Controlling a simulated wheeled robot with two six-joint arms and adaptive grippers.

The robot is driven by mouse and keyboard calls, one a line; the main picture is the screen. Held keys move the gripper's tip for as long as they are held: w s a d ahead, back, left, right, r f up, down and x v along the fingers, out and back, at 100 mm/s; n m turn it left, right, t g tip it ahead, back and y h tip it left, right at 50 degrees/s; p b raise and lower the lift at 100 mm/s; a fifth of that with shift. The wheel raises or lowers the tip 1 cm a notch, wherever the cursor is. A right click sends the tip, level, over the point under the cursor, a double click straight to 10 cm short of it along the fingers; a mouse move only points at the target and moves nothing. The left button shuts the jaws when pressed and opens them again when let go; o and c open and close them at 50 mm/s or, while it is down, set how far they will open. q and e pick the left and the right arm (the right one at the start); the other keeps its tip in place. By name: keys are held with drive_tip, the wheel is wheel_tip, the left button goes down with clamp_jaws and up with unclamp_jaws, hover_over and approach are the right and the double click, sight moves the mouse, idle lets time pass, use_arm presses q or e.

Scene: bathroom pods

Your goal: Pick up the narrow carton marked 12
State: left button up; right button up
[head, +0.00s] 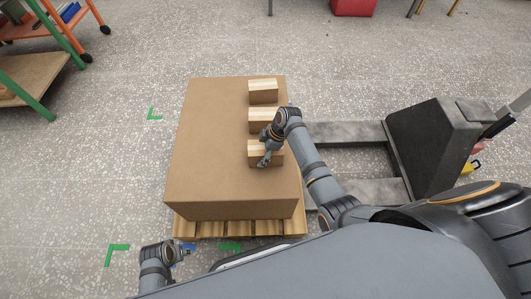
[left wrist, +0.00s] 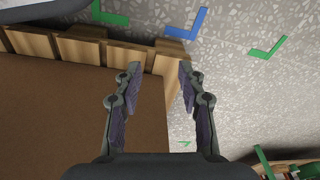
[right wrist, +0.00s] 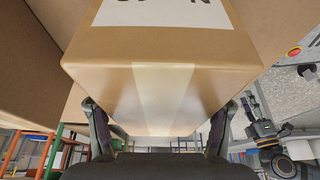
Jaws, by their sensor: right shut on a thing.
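Three narrow cartons with pale tape stand in a row on a large brown box in the head view: the far carton (head: 263,91), the middle carton (head: 262,116) and the near carton (head: 274,157). My right gripper (head: 264,157) is shut on the near carton. In the right wrist view this held carton (right wrist: 160,80) fills the space between the fingers. Its white label is cut off at the top edge, so I cannot read the number. I cannot tell whether it is clear of the box. My left gripper (left wrist: 160,68) is open and empty near the pallet's edge.
The large box (head: 215,150) sits on a wooden pallet (head: 240,229). A dark pallet truck (head: 430,150) stands to the right, its forks toward the pallet. Green corner marks (head: 117,253) lie on the floor. Racks (head: 35,80) stand at the upper left. Floor left of the box is clear.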

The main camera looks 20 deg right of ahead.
sight(262, 147)
drive_tip(key=c, duration=0.3)
drive_tip(key=shift+c, duration=0.2)
use_arm(q)
drive_tip(key=shift+f, duration=0.1)
use_arm(e)
drive_tip(key=shift+r, duration=0.35)
wheel_tip(262, 147, up, 3)
drive_tip(key=shift+w+f+p, duration=0.1)
drive_tip(key=shift+f+p, duration=0.1)
drive_tip(key=shift+p, duration=0.35)
drive_tip(key=d+r, duration=0.1)
drive_tip(key=r, duration=0.1)
drive_tip(key=d+r+p, duration=0.1)
drive_tip(key=d+r, duration=0.1)
drive_tip(key=d+r+p, duration=0.1)
drive_tip(key=r, duration=0.1)
drive_tip(key=shift+d, duration=0.25)
use_arm(q)
drive_tip(key=s+a+f+p, duration=0.1)
drive_tip(key=s+a+f, duration=0.1)
drive_tip(key=s+f, duration=0.4)
wheel_tip(262, 147, down, 2)
drive_tip(key=shift+s+a+f, duration=0.15)
drive_tip(key=shift+s+a, duration=0.05)
drive_tip(key=shift+a, duration=0.15)
use_arm(e)
drive_tip(key=d+r, duration=0.4)
drive_tip(key=d, duration=0.5)
drive_tip(key=shift+d+r, duration=0.15)
drive_tip(key=shift+d, duration=0.1)
